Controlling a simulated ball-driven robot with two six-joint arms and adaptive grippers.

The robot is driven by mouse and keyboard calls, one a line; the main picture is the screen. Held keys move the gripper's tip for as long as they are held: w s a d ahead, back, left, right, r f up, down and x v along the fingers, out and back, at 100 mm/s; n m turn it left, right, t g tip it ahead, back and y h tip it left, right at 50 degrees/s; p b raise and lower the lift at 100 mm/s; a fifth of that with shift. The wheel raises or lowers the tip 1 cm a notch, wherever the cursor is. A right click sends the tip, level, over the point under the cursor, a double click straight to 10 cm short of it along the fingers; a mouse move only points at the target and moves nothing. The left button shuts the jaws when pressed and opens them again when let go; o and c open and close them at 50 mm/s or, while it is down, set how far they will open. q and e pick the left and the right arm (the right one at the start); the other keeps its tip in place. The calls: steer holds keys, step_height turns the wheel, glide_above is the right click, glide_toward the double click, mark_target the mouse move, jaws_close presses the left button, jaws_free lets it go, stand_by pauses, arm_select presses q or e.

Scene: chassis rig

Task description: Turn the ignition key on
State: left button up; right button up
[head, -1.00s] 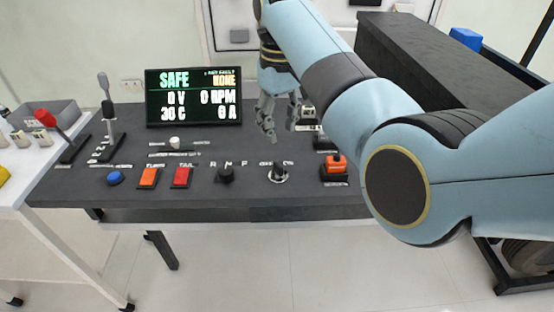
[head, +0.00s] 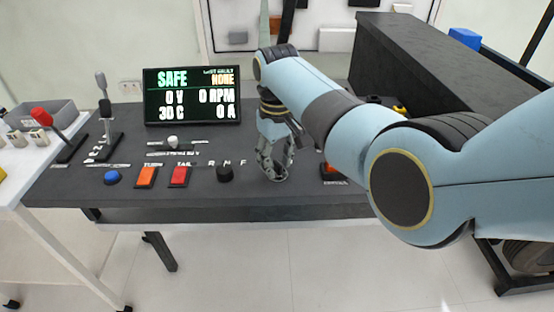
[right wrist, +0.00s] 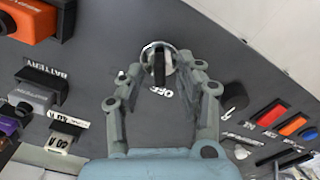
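The ignition key (right wrist: 159,68) shows in the right wrist view as a dark, narrow grip in a round silver switch, with an "OFF" label beside it. My right gripper (right wrist: 161,66) is open, its two grey fingers on either side of the switch with gaps between them and the dark grip. In the head view my right gripper (head: 273,176) is low over the panel, hiding the ignition switch. I cannot tell whether a fingertip touches the switch's rim. My left gripper is not in view.
The control panel (head: 60,188) also carries a black selector knob (head: 225,173), a red switch (head: 180,177), an orange switch (head: 147,177) and a blue button (head: 112,177). A display (head: 193,96) reading SAFE stands behind.

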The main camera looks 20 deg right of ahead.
steer(key=shift+c, duration=0.4)
jaws_close()
